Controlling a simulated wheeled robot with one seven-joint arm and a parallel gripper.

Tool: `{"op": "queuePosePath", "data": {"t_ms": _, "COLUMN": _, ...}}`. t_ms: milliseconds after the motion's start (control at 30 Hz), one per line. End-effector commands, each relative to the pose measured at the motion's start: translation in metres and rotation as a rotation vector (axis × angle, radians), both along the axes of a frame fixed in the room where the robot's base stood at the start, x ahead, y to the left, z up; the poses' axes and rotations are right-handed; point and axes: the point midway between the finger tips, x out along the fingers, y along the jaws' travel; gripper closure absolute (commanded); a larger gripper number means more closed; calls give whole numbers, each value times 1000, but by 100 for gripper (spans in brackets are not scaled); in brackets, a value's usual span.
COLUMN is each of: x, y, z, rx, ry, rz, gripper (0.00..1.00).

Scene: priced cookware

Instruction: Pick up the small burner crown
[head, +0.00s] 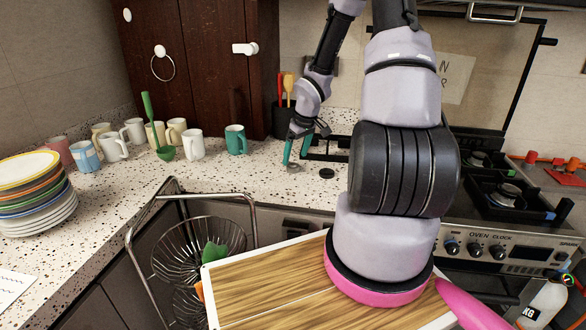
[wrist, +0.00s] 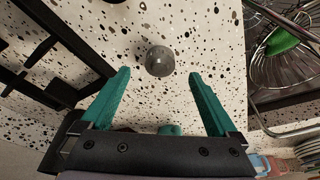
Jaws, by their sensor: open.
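A small round grey metal piece, which looks like the small burner crown (head: 293,168), lies on the speckled counter in the head view. In the wrist view the crown (wrist: 160,61) sits at the centre, just beyond and between the fingertips. My gripper (head: 296,154) has teal fingers spread apart and points down at the counter. In the wrist view the gripper (wrist: 160,74) is open, with nothing between its fingers. A flat black disc (head: 327,173) lies to the right of the crown, apart from it.
A black burner grate (head: 328,146) lies close to the right of the gripper. A teal mug (head: 236,139) and several other mugs stand to the left. A wire basket (head: 195,250) hangs in front of the counter edge. Stacked plates (head: 38,200) stand far left.

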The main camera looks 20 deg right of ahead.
Motion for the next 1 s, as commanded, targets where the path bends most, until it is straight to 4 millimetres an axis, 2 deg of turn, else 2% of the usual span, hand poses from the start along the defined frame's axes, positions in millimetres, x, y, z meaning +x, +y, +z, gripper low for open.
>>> {"op": "queuePosePath", "data": {"t_ms": 100, "x": 4, "y": 3, "z": -20, "rx": 1, "ry": 5, "rz": 4, "gripper": 5}}
{"op": "queuePosePath", "data": {"t_ms": 200, "x": 8, "y": 4, "z": -32, "rx": 0, "ry": 3, "rz": 2, "gripper": 5}}
{"op": "queuePosePath", "data": {"t_ms": 500, "x": 10, "y": 4, "z": -38, "rx": 0, "ry": 1, "rz": 0, "gripper": 5}}
{"op": "queuePosePath", "data": {"t_ms": 533, "x": 10, "y": 4, "z": -38, "rx": 0, "ry": 1, "rz": 0, "gripper": 9}}
{"op": "queuePosePath", "data": {"t_ms": 567, "x": 10, "y": 4, "z": -38, "rx": 0, "ry": 1, "rz": -1, "gripper": 21}}
{"op": "queuePosePath", "data": {"t_ms": 600, "x": 10, "y": 4, "z": -38, "rx": 0, "ry": 1, "rz": -1, "gripper": 36}}
{"op": "queuePosePath", "data": {"t_ms": 767, "x": 10, "y": 4, "z": -38, "rx": 0, "ry": 1, "rz": -1, "gripper": 97}}
{"op": "queuePosePath", "data": {"t_ms": 1000, "x": 10, "y": 3, "z": -37, "rx": 0, "ry": 0, "rz": -1, "gripper": 98}}
